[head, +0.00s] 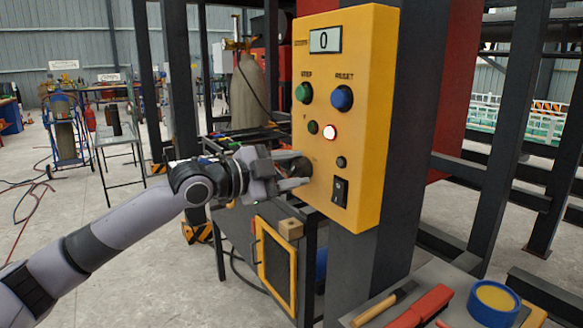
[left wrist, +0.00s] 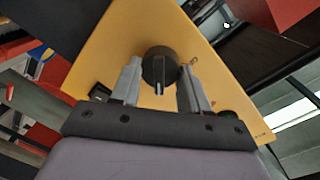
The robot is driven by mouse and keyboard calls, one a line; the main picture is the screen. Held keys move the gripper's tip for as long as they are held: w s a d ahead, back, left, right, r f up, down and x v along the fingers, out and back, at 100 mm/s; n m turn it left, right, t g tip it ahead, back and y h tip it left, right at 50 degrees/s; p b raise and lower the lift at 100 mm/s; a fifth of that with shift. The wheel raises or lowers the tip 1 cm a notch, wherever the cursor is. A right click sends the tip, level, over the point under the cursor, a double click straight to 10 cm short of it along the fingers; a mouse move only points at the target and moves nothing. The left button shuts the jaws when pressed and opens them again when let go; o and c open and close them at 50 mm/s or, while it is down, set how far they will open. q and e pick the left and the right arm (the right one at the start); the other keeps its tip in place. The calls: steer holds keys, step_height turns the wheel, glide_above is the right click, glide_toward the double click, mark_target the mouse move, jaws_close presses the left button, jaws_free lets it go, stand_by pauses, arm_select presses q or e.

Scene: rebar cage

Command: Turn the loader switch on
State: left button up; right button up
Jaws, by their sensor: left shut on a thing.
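A yellow control panel (head: 363,60) is fixed to a dark post and shows a "0" on its display (head: 325,40). On its lower left is a black rotary knob (head: 299,167), partly hidden by my left gripper (head: 290,173). In the left wrist view the round knob (left wrist: 157,62) sits between the two fingers, its pale pointer mark toward the bottom of the picture. My left gripper is shut on this knob. A black rocker switch (head: 340,191) is below right of it. I cannot read which control is labelled loader. My right gripper is not in view.
The panel also bears a green button (head: 304,93), a blue button (head: 342,98), a small dark green lamp (head: 312,127) and a glowing lamp with a red rim (head: 330,132).

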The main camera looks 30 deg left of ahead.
mark_target(291, 171)
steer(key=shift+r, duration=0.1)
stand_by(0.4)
arm_select(q)
steer(key=o, duration=1)
steer(key=shift+o, duration=0.2)
steer(key=shift+f+b+v, duration=0.2)
steer(key=shift+b+v, duration=0.55)
steer(key=shift+v, duration=1)
steer(key=shift+s+a+r+b, duration=0.1)
steer(key=shift+s+a+b, duration=0.1)
steer(key=shift+s+b, duration=0.35)
steer(key=b+v, duration=0.2)
steer(key=b, duration=0.2)
steer(key=shift+s, duration=0.2)
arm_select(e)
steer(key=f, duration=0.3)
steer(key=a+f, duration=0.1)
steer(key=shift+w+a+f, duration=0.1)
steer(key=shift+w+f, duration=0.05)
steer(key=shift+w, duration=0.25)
